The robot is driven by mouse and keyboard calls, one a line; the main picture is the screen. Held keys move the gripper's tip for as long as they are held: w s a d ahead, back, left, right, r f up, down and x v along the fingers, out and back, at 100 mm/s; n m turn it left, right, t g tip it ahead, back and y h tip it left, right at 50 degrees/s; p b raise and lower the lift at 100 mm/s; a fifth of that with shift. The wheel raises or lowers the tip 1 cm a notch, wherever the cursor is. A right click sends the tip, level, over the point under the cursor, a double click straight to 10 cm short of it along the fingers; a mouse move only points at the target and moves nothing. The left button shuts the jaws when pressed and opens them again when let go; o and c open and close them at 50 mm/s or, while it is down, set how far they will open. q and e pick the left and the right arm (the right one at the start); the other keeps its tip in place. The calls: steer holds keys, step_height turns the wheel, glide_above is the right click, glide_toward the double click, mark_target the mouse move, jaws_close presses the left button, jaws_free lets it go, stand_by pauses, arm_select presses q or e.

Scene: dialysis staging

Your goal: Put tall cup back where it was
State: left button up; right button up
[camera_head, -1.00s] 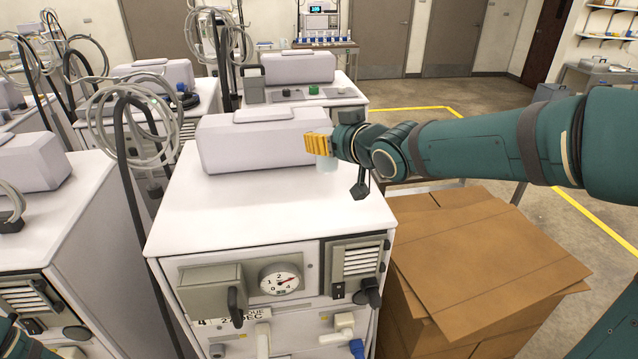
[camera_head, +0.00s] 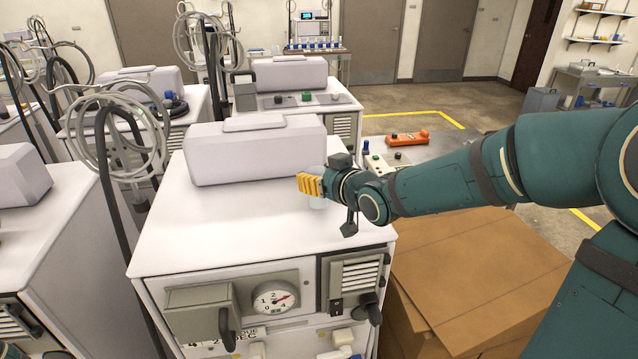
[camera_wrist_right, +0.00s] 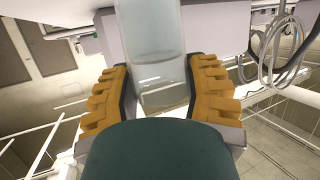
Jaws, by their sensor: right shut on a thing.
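The tall cup (camera_wrist_right: 155,50) is clear and see-through, and it stands between the two yellow fingers in the right wrist view. My right gripper (camera_head: 312,185) is shut on it above the right side of the white machine top (camera_head: 230,225). My left gripper does not show.
A grey-white box-shaped housing (camera_head: 255,153) stands at the back of the machine top. Stacked cardboard (camera_head: 480,270) lies right of the machine, and an orange device (camera_head: 408,138) sits on a table behind it. The front of the machine top is clear.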

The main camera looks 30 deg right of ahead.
steer(key=shift+f, duration=0.8)
steer(key=shift+f, duration=0.15)
steer(key=o, duration=1.2)
